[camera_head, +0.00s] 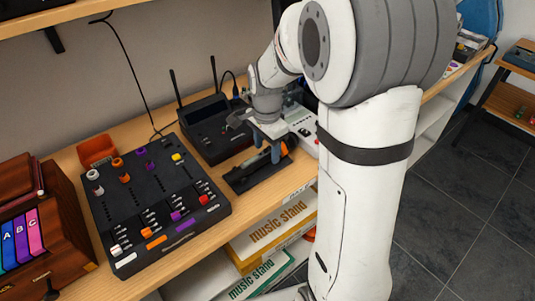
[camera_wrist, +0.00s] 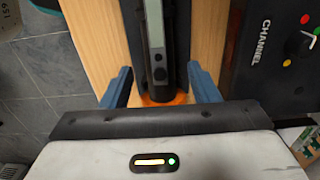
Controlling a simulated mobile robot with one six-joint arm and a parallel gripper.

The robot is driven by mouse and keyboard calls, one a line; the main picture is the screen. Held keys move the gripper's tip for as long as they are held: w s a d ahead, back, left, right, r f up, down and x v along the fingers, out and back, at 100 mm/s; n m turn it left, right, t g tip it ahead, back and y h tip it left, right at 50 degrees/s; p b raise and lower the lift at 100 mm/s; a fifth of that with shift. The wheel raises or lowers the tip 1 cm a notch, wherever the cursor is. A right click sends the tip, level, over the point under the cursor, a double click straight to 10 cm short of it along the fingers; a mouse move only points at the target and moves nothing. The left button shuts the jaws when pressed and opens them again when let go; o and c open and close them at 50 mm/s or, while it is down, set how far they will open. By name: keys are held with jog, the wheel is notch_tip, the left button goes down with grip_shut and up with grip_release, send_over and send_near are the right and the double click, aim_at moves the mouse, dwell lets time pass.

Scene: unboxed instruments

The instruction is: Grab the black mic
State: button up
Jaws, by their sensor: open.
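The black mic (camera_wrist: 158,48) is a long dark body with a grey strip and round buttons. It runs lengthwise between the two blue fingers of my gripper (camera_wrist: 160,75) in the wrist view, with a gap on each side. An orange end shows at its near end, partly hidden by my gripper's body. In the head view the mic (camera_head: 262,163) lies on a dark base on the wooden shelf, and my gripper (camera_head: 266,152) is open over it. I cannot tell whether the fingers touch it there.
A black mixer (camera_head: 155,205) with coloured knobs stands at left. A black receiver with two antennas (camera_head: 213,130) stands behind the mic. A pale device with knobs (camera_head: 303,130) is close on the right. Music stand boxes (camera_head: 280,228) sit below the shelf's front edge.

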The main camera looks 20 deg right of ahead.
jog(key=shift+f, duration=0.15)
grip_shut()
dwell(0.5)
